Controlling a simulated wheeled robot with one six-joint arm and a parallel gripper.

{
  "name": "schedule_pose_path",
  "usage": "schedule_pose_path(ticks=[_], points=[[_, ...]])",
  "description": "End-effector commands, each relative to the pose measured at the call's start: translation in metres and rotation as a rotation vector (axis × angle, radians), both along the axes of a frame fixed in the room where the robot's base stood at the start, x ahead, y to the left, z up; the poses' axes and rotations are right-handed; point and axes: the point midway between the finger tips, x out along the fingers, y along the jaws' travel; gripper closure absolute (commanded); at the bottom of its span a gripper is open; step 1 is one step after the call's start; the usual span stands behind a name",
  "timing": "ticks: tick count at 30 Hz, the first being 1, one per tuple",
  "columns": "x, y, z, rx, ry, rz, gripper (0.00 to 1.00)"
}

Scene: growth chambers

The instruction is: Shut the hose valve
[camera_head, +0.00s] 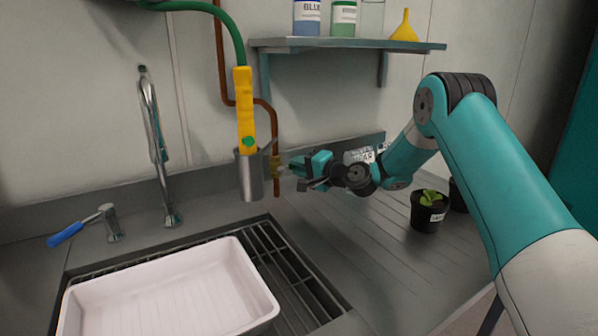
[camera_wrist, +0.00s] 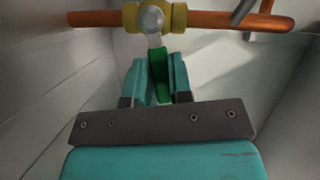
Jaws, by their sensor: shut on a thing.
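The hose valve is a brass body (camera_head: 276,168) on a copper pipe (camera_head: 272,125) that comes down the wall behind the sink. In the wrist view the valve body (camera_wrist: 178,17) is at the top, with a silver nut in its middle. Its green lever (camera_wrist: 160,76) sticks out from the nut, roughly crosswise to the pipe. My gripper (camera_head: 294,167) is at the valve's right side. In the wrist view my gripper (camera_wrist: 160,72) has its teal fingers on either side of the lever, shut on it.
A yellow wand (camera_head: 244,95) on a green hose (camera_head: 233,32) stands in a metal cup (camera_head: 250,178) just left of the valve. A white tub (camera_head: 170,290) sits over the sink. A potted plant (camera_head: 427,213) is below my arm; a shelf (camera_head: 350,45) is above.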

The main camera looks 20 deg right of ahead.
Motion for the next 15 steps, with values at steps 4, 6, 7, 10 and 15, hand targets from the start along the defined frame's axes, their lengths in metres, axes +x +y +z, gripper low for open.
schedule_pose_path(ticks=[4,6,7,10,15], points=[[0.0005,-0.0022,-0.0071,0.085,0.012,-0.004,1.0],[0.0006,-0.0023,-0.0082,0.116,0.017,-0.004,1.0],[0.0006,-0.0023,-0.0084,0.128,0.019,-0.004,1.0],[0.0006,-0.0023,-0.0092,0.158,0.025,-0.004,1.0],[0.0007,-0.0023,-0.0096,0.187,0.028,-0.005,1.0]])
